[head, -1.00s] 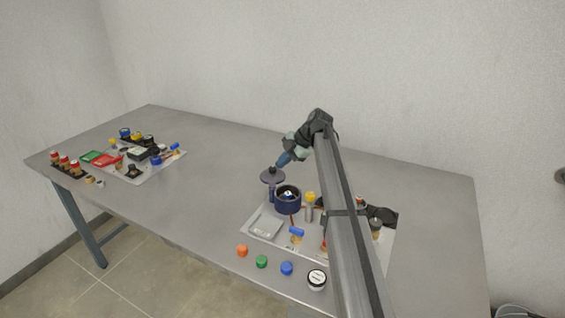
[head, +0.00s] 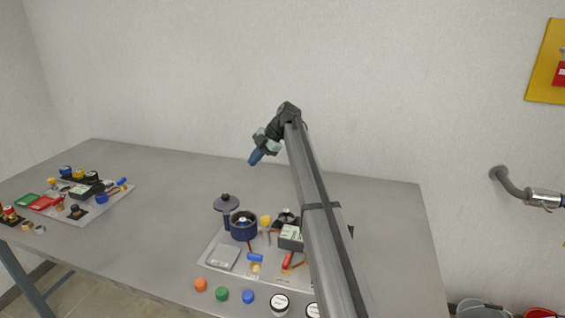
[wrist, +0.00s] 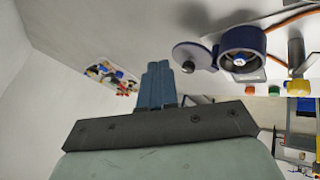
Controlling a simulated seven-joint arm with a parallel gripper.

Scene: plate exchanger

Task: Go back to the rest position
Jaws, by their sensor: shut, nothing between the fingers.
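My gripper (head: 254,158) is in the air above the middle of the table, with its blue fingers pointing down and to the left. In the wrist view the fingers (wrist: 158,82) are together with nothing between them. The gripper is apart from everything on the table. Below it stand a dark blue round pot (head: 243,226) and a dark disc on a post (head: 226,204). Both show in the wrist view too, the pot (wrist: 241,50) beside the disc (wrist: 191,56).
The near tray (head: 222,256) holds several tools, partly hidden behind my arm. Orange (head: 201,285), green (head: 221,294) and blue (head: 248,296) caps lie along the table's front edge. Another loaded tray (head: 106,203) is at the left. The table (head: 170,190) between is bare.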

